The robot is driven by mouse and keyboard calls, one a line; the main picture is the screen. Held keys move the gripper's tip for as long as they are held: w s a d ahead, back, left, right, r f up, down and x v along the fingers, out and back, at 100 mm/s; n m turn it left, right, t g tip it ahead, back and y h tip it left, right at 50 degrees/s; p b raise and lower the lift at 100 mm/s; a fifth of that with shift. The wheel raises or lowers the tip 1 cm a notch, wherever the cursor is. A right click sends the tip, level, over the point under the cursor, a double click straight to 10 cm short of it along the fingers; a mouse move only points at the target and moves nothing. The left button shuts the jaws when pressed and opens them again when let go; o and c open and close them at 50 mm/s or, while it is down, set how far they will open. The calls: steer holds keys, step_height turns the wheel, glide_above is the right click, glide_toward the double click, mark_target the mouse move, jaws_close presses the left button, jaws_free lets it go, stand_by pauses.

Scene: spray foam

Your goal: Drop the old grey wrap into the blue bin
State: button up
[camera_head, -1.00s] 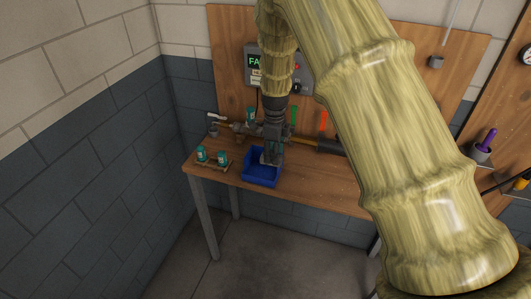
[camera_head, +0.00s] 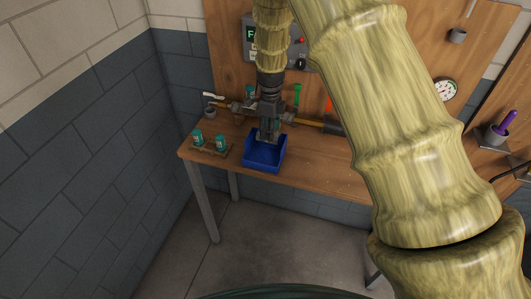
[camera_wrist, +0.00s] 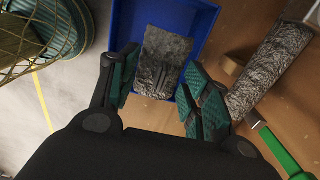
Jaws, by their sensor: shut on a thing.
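The old grey wrap (camera_wrist: 165,58) is a rough, dark grey, flat piece held between the two fingers of my gripper (camera_wrist: 160,95). In the wrist view it lies over the inside of the blue bin (camera_wrist: 212,14). In the head view my gripper (camera_head: 269,134) points down over the blue bin (camera_head: 263,164), which stands at the front edge of the wooden bench. The fingertips are at or just above the bin's opening; their exact height is hard to tell. The wrap's lower end is small and hard to make out in the head view.
Two teal cans (camera_head: 220,143) stand in a holder left of the bin. A pipe (camera_head: 306,122) with a dark wrapped section runs behind it.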

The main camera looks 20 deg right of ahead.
steer(key=shift+w+a+f+b, duration=0.15)
steer(key=shift+f+b, duration=0.15)
steer(key=shift+f, duration=0.5)
steer(key=shift+s+r, duration=0.2)
steer(key=shift+s, duration=0.2)
steer(key=o, duration=0.7)
steer(key=shift+w+f, duration=0.2)
steer(key=shift+w, duration=0.05)
steer(key=shift+o, duration=1.2)
steer(key=shift+s+r, duration=0.15)
steer(key=shift+r, duration=0.2)
step_height(320, 180, up, 12)
steer(key=shift+f, duration=0.2)
steer(key=shift+d, duration=0.2)
